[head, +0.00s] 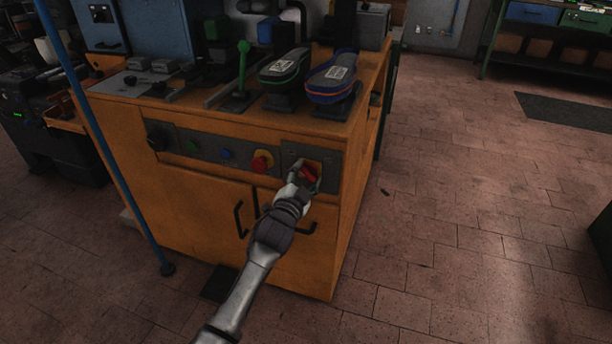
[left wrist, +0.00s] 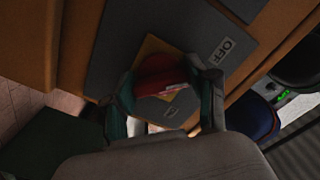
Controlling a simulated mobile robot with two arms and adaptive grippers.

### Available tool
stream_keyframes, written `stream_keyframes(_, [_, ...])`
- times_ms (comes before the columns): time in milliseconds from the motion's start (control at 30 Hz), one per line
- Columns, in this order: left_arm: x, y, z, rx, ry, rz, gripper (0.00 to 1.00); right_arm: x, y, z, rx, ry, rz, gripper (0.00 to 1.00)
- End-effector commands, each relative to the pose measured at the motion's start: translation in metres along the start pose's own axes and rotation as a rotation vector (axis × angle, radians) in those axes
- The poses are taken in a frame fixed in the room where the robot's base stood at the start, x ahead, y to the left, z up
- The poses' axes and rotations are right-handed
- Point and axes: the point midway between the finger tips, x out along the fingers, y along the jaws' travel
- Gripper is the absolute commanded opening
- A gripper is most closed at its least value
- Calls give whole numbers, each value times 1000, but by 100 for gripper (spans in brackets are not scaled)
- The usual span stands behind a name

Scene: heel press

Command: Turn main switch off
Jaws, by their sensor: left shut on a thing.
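The main switch is a red rotary knob (head: 309,173) on a yellow plate, at the right end of the grey control panel (head: 222,149) on the orange cabinet. My left gripper (head: 304,178) is at the knob and covers part of it in the head view. In the left wrist view, the red knob (left wrist: 160,76) sits between the two fingers of my left gripper (left wrist: 165,104), which are shut on it. An OFF label (left wrist: 221,51) shows on the grey plate beside the knob. The knob's exact setting cannot be told. My right gripper is not in view.
A red mushroom button (head: 262,161) on a yellow base sits just left of the switch. Shoe-shaped parts (head: 331,82) stand on the cabinet top. A blue pole (head: 107,150) stands at left. The floor at right is clear.

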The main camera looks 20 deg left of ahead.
Motion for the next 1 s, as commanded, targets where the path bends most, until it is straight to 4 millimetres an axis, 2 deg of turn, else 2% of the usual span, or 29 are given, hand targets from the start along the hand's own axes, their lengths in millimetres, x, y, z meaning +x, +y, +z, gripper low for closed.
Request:
stream_keyframes(233, [-1, 2, 2, -5, -4, 3, 23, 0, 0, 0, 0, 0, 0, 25])
stream_keyframes(267, [-1, 2, 2, -5, -4, 3, 61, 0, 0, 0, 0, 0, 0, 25])
stream_keyframes(400, [0, 2, 2, -4, -3, 3, 83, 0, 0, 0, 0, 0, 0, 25])
stream_keyframes(767, [-3, 1, 1, -2, -1, 1, 83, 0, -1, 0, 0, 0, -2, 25])
stream_keyframes(867, [-13, 1, 1, -1, -2, 2, 83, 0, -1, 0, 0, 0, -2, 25])
stream_keyframes(1000, [-41, 2, 2, -1, -2, 3, 83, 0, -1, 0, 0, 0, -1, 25])
